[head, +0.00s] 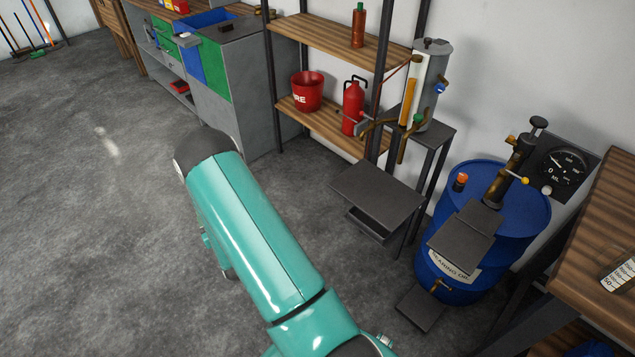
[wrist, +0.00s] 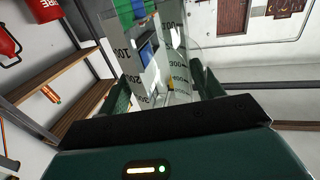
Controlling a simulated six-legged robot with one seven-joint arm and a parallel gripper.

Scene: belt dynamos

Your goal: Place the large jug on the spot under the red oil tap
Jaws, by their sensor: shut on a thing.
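In the wrist view my gripper (wrist: 160,92) is shut on a clear jug (wrist: 150,70) with dark measuring numbers on its wall. The jug is see-through, and the room shows behind it. In the head view my arm shows, but the gripper and the jug are hidden or out of frame. A blue oil drum (head: 465,285) stands at the right with a small brass tap (head: 440,287) low on its front. A grey plate (head: 422,308) lies under that tap. An orange-red cap (head: 461,180) sits on the drum top. I cannot tell which tap is the red one.
A grey cylinder with coloured taps (head: 432,85) stands on a stand, with a dark platform (head: 377,190) in front. Shelves hold a red bucket (head: 308,92) and red extinguisher (head: 353,108). A marked container (head: 619,273) is on the right bench. Floor at left is clear.

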